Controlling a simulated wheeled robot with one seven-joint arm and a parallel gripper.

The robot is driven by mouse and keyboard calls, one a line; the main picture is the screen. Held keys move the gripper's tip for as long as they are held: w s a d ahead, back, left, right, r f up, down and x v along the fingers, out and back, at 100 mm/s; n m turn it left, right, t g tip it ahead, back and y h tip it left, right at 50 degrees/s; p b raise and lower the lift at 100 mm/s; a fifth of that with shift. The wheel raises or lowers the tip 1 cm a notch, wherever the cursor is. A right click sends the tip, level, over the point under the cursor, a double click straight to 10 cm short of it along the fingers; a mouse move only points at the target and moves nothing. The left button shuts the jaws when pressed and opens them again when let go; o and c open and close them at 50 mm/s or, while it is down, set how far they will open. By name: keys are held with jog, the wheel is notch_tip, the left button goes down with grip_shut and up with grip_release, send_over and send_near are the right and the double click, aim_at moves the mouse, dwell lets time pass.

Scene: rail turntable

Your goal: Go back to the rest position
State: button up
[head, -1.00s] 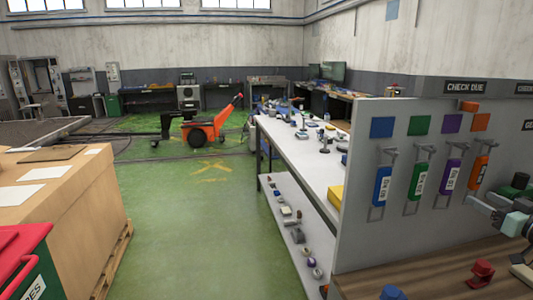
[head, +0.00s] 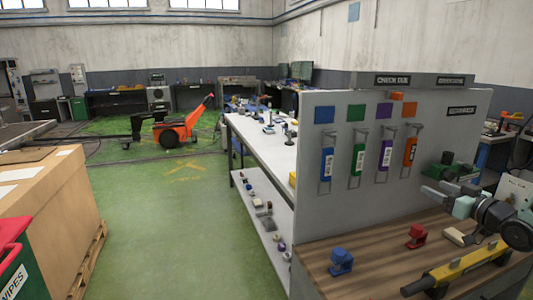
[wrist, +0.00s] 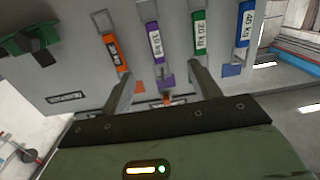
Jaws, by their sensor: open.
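My gripper (head: 432,191) is at the right of the head view, in front of the grey board (head: 310,215). In the wrist view its two fingers (wrist: 163,78) are apart, with nothing held between them. Blue (head: 327,162), green (head: 357,160), purple (head: 385,154) and orange (head: 409,151) tags hang in a row on the board. In the wrist view the board appears upside down beyond the fingers, with the orange tag (wrist: 115,51) to the left and the blue tag (wrist: 242,24) to the right.
A wooden bench top (head: 350,287) carries a blue block (head: 340,261), a red block (head: 416,236) and a yellow bar (head: 455,270). A long white table (head: 270,150) stands behind. Cardboard boxes (head: 55,225) stand left. The green floor between is clear.

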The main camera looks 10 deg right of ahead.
jog(key=w+a+n+g, duration=0.1)
jog(key=w+a+g, duration=0.2)
jog(key=a, duration=0.6)
jog(key=w+a+n+g, duration=0.15)
jog(key=w+a, duration=0.25)
jog(key=a, duration=0.5)
jog(key=s+a+f+g, duration=0.1)
jog(key=s+a+g, duration=0.1)
jog(key=a, duration=0.5)
jog(key=s+a+g, duration=0.3)
jog(key=a, duration=0.4)
jog(key=s+a+n+g, duration=0.1)
jog(key=s+a+g, duration=0.1)
jog(key=s+a, duration=0.3)
jog(key=s+a+n+g, duration=0.1)
jog(key=s+a+g, duration=0.2)
jog(key=s, duration=1.1)
jog(key=s+a+n+g+h, duration=0.1)
jog(key=s+a+n+g, duration=0.1)
jog(key=s+a, duration=0.5)
jog(key=s+r+g, duration=0.1)
jog(key=s, duration=0.2)
jog(key=shift+a, duration=0.35)
jog(key=shift+d, duration=0.1)
